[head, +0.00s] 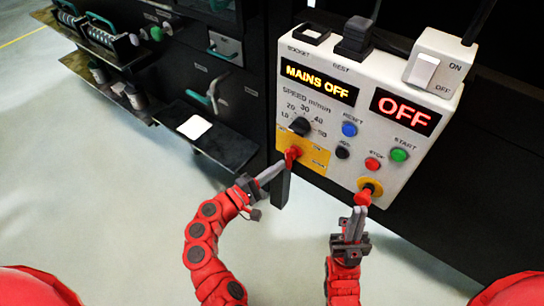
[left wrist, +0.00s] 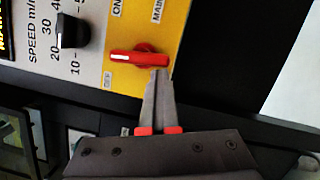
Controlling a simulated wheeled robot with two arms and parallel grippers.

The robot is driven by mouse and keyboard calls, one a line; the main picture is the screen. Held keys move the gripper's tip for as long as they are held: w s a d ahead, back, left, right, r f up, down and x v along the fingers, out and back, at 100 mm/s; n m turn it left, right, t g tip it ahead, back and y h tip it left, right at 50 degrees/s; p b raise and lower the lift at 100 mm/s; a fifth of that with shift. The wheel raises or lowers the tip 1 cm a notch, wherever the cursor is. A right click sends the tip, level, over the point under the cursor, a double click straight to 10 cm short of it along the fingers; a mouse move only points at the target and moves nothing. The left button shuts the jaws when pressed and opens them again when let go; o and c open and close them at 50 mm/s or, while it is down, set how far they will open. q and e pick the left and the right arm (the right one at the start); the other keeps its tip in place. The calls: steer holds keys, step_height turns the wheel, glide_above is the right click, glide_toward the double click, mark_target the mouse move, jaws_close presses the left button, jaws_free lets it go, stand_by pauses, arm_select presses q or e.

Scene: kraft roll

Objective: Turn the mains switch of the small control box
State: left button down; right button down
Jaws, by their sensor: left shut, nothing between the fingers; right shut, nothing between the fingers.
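The small control box (head: 365,95) stands at the upper right in the head view. Its displays read MAINS OFF and OFF. The red mains switch (head: 291,155) sits on a yellow plate at the box's lower left. In the left wrist view the switch handle (left wrist: 138,57) lies level, its white-marked end to the left, above the OFF label. My left gripper (head: 272,174) is shut and empty; its tips (left wrist: 160,71) are at the handle's unmarked end, and I cannot tell whether they touch. My right gripper (head: 358,213) is shut and empty, just below a red knob.
The red knob (head: 366,192) on a yellow disc is at the box's bottom. Red (head: 373,164), green (head: 399,155) and blue (head: 349,129) buttons and a black speed dial (head: 300,126) are on the panel. A rocker switch (head: 424,68) is at the top right. Pale floor is clear below.

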arm_select(q)
steer(key=shift+s+d+f+n+t+p, duration=0.15)
steer(key=shift+d+n+t+p, duration=0.1)
steer(key=shift+n, duration=0.8)
steer(key=shift+s+d+f+n+t+p, duration=0.1)
steer(key=shift+s+d+n+t, duration=0.1)
steer(key=shift+n, duration=0.8)
steer(key=shift+s+d+f+n+t+p, duration=0.1)
steer(key=shift+d+n+t+p, duration=0.15)
steer(key=shift+n, duration=0.8)
stand_by(0.3)
